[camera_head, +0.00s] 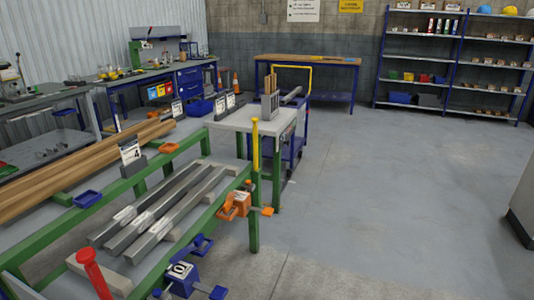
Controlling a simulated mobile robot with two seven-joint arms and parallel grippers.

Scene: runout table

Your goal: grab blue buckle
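A blue buckle-like piece (182,277) sits at the lower middle of the head view, at the near side of the green-framed runout table (219,206). It has a white label that seems to read 10 and blue tabs sticking out. A similar orange piece (236,205) sits further back along the same green rail. Neither of my grippers is in view, so nothing is seen touching the blue buckle.
Grey metal bars (165,212) and brown wooden beams (72,172) lie along the table. A red post (92,272) and a yellow post (255,145) stand up from it. Open floor (390,200) lies to the right.

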